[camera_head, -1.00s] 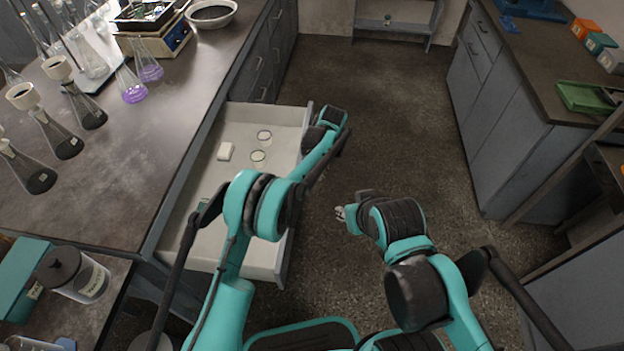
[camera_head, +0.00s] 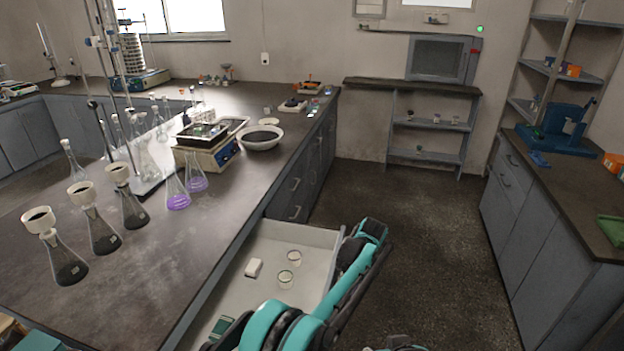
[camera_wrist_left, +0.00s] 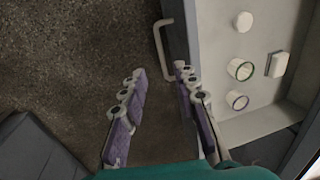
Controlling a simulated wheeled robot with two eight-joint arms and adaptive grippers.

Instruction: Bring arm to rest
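My left arm (camera_head: 345,285) reaches in from the bottom of the head view, over the front of the open drawer (camera_head: 330,236). My left gripper (camera_wrist_left: 158,92) shows in the left wrist view with its two purple-padded fingers apart and nothing between them. It is close to the drawer's front panel and its handle (camera_wrist_left: 160,45); I cannot tell whether a finger touches the panel. In the head view the left fingers are hidden. Only a small piece of my right arm (camera_head: 402,344) shows at the bottom edge; its gripper is out of view.
The workbench (camera_head: 130,270) on the left carries flasks (camera_head: 133,208), a balance (camera_head: 207,155) and a bowl (camera_head: 262,138). Cabinets (camera_head: 545,220) stand on the right. The floor (camera_head: 430,215) between is clear.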

